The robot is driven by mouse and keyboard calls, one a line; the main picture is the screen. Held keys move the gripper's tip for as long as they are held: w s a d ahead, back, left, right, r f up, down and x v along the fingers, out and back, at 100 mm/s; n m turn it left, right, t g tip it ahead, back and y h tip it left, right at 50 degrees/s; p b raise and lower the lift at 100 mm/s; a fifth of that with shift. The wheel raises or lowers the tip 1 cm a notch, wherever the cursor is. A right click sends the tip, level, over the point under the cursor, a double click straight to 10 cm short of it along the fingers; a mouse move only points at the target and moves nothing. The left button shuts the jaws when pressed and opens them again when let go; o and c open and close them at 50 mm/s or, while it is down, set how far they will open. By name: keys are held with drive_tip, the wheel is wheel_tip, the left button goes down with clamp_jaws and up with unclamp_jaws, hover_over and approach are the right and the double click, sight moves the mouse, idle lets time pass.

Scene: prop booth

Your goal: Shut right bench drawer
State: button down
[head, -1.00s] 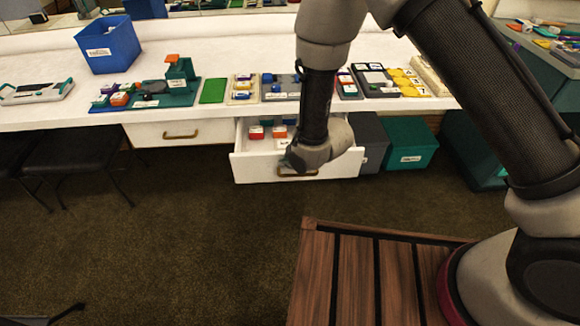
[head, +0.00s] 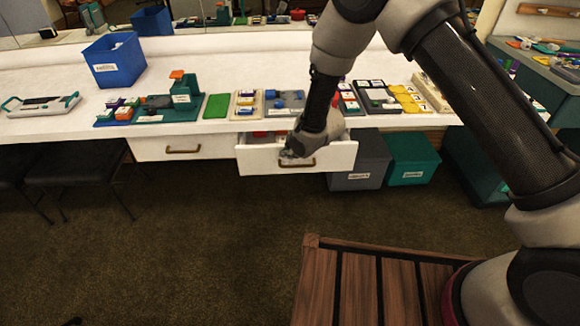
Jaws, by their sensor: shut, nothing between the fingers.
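The right bench drawer (head: 262,161) is white with a brass handle (head: 306,163). It stands partly open below the white bench top, with a little of its contents showing behind its front. My wrist hides the middle of the drawer opening. The left bench drawer (head: 155,148) is shut.
A grey bin (head: 358,178) and a teal bin (head: 413,172) stand under the bench right of the drawer. The white bench (head: 60,125) carries trays of coloured blocks and a blue bin (head: 114,62). A dark chair (head: 80,172) is at left. The floor before the drawer is clear.

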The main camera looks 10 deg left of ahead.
drive_tip(key=shift+w+a, duration=0.25)
drive_tip(key=shift+w, duration=0.75)
drive_tip(key=shift+w+a, duration=0.2)
drive_tip(key=shift+w, duration=0.75)
drive_tip(key=shift+w+a, duration=0.25)
drive_tip(key=shift+w, duration=0.75)
